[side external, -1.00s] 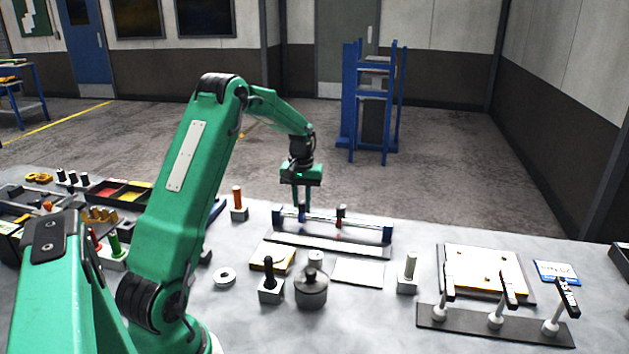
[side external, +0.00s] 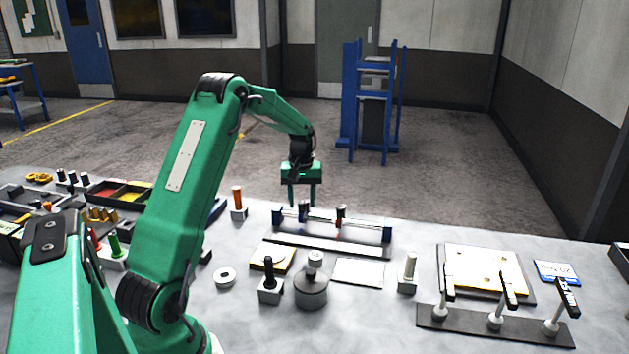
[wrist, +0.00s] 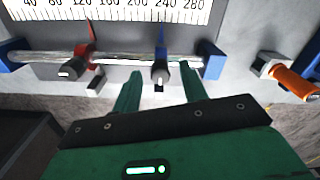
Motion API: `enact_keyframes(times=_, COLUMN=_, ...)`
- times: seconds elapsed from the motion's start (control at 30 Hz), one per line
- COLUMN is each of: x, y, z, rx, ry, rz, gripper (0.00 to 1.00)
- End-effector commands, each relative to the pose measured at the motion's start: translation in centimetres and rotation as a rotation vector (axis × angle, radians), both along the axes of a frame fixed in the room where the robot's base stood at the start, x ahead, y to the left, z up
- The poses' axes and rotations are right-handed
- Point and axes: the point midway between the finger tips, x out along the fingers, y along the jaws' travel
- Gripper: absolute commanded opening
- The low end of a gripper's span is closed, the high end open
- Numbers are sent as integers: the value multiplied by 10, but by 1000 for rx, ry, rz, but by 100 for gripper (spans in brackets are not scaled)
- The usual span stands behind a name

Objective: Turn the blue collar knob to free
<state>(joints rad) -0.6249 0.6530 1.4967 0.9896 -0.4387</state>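The blue collar (side external: 304,212) sits on a metal rail (wrist: 125,59), toward the left end in the side view. Its blue pointer (wrist: 162,34) lies toward the scale in the wrist view. Its black knob (wrist: 160,72) has a pale mark on the side nearest my gripper. My gripper (side external: 303,203) is above the blue collar, with its fingers spread apart and nothing held. In the wrist view the fingers lie on either side of the knob, with gaps.
A red collar (side external: 340,217) with its own black knob is on the same rail. A numbered scale (wrist: 110,10) lies beside the rail, between blue end blocks (wrist: 212,60). An orange-handled peg (side external: 237,196) stands left of the rail; a grey pot-like casting (side external: 311,290) stands in front.

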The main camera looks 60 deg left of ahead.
Motion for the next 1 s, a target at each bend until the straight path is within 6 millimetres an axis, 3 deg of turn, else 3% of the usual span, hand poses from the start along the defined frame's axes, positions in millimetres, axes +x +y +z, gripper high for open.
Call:
enact_keyframes(times=0.37, x=0, y=0, z=4, rx=0, ry=0, rz=-1, gripper=43)
enact_keyframes(times=1.0, x=0, y=0, z=72, rx=1, ry=0, rz=0, gripper=43)
